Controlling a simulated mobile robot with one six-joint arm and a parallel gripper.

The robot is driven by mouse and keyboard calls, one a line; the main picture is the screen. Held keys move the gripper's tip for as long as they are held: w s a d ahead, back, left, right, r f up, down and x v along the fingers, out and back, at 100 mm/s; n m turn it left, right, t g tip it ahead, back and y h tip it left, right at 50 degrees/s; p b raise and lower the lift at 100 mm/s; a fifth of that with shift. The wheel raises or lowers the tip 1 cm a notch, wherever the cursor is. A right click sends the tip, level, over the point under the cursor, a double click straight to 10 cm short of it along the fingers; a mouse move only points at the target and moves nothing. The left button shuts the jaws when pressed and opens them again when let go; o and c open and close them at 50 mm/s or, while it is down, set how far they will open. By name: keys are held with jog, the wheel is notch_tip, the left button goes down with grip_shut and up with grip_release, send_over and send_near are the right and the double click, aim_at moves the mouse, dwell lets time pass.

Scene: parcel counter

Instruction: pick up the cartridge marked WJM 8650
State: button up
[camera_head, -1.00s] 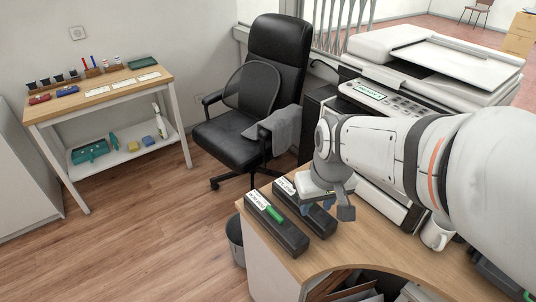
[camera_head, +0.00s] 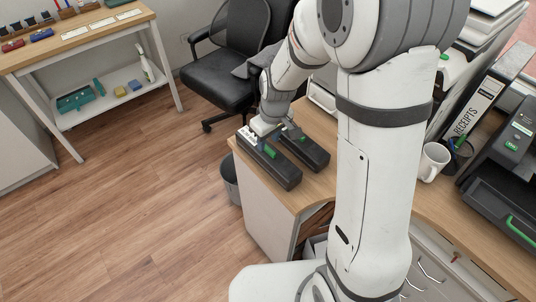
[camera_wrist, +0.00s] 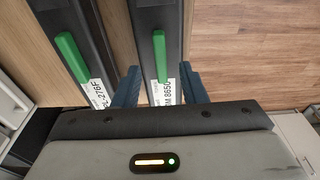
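The cartridge marked WJM 8650 (camera_wrist: 160,40) is a long black bar with a green strip and a white label; in the wrist view only "M 8650" reads clearly. It appears to be the left of two cartridges in the head view (camera_head: 272,168), lying on the desk near its left edge. My gripper (camera_wrist: 161,88) has its blue fingers apart, one on each side of the label end. I cannot tell whether they touch it. In the head view my gripper (camera_head: 268,140) is low over that end. The other cartridge (camera_wrist: 72,40), ending in "276F", lies alongside, left in the wrist view.
The other cartridge (camera_head: 306,152) is close beside the marked one. The desk (camera_head: 322,120) ends just left of the cartridges, above a dark bin (camera_head: 229,180). A white mug (camera_head: 431,162) and a RECEIPTS binder (camera_head: 476,108) stand to the right. An office chair (camera_head: 225,85) is behind.

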aim_at(267, 154)
notch_tip(267, 154, down, 3)
jog(key=shift+w+a+r, duration=0.1)
jog(key=shift+w+r, duration=0.05)
jog(key=shift+c, duration=0.5)
grip_shut()
dwell(0.9)
